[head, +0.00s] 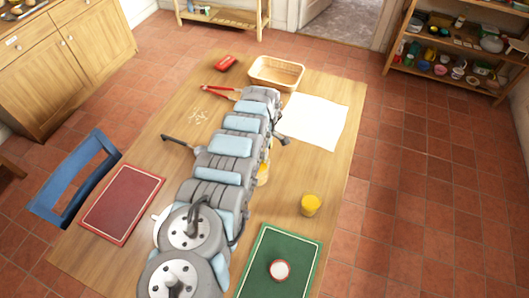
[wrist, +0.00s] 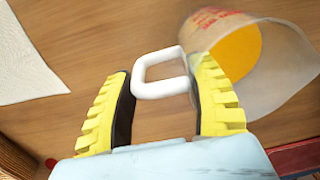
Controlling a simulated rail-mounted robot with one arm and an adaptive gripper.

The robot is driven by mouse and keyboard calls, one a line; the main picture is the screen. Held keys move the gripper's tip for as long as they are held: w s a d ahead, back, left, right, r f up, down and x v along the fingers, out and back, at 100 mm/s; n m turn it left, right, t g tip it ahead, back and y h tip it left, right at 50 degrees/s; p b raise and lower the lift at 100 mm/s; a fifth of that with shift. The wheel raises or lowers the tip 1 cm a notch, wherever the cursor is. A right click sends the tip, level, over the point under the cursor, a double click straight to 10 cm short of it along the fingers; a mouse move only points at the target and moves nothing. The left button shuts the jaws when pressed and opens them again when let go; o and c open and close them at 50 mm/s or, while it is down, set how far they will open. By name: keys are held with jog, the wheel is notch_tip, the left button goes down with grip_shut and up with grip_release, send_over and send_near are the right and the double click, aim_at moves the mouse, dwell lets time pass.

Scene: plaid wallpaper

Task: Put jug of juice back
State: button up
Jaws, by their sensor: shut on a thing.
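The jug of juice (wrist: 280,85) is a translucent vessel with red print, orange juice and a white handle, at the upper right of the wrist view. My gripper (wrist: 165,100) has its yellow ribbed fingers on either side of the white handle and is shut on it. In the head view my arm hides the gripper and most of the jug; a pale yellowish part (head: 263,173) shows at the arm's right edge. I cannot tell whether the jug touches the table.
A blue chair (head: 75,180) stands left.

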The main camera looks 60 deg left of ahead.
jog(key=shift+f, duration=0.15)
jog(key=o, duration=1.2)
jog(key=shift+w+a+r+p, duration=0.1)
jog(key=shift+r+p, duration=0.45)
jog(key=shift+r, duration=2.3)
notch_tip(320, 180, up, 7)
jog(key=shift+f, duration=0.2)
jog(key=shift+w, duration=0.1)
